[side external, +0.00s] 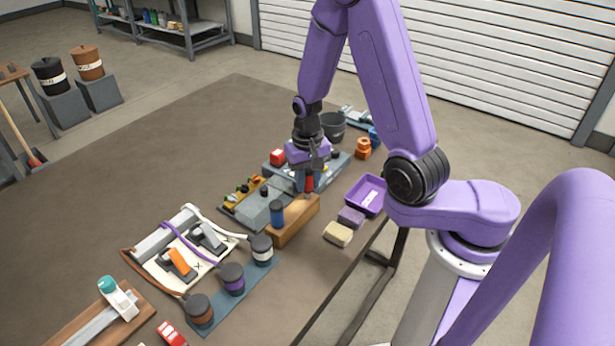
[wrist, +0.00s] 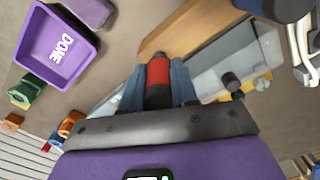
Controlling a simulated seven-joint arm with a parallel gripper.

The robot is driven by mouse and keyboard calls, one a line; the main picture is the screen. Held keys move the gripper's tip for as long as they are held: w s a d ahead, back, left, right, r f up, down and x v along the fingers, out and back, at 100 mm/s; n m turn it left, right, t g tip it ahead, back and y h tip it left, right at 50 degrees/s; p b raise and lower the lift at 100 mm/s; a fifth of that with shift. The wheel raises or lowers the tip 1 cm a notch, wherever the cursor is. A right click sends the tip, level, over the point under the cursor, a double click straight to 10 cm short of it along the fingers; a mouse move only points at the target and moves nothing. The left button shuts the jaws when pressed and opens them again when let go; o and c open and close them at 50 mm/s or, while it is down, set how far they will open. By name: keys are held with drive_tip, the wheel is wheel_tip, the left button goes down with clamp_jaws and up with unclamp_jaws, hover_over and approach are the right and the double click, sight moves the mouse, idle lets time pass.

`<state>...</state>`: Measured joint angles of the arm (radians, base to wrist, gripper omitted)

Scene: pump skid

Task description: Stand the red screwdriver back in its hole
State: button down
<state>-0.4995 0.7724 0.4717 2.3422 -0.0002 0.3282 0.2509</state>
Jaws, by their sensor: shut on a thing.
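My gripper (side external: 308,178) is shut on the red screwdriver (side external: 309,185), with a finger on each side of its handle. In the wrist view the red handle (wrist: 158,76) sits between my blue-grey fingers, its dark end toward the wooden block (wrist: 190,27). In the side view the screwdriver is above or at the far end of the wooden block (side external: 292,226). I cannot tell whether its shaft is in a hole; the shaft and the holes are hidden. A blue screwdriver (side external: 277,212) stands upright in the near end of the block.
A grey pump unit (side external: 262,212) lies just left of the block. A purple DONE tray (side external: 364,194), a purple block (side external: 351,217) and a tan sponge (side external: 338,234) are to the right. Dark-lidded pots (side external: 231,279) stand nearer. The table's left side is clear.

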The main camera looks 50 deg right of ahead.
drive_tip(key=shift+f, duration=0.55)
drive_tip(key=c, duration=0.8)
unclamp_jaws()
wheel_tip(320, 180, up, 18)
drive_tip(key=shift+f, duration=0.25)
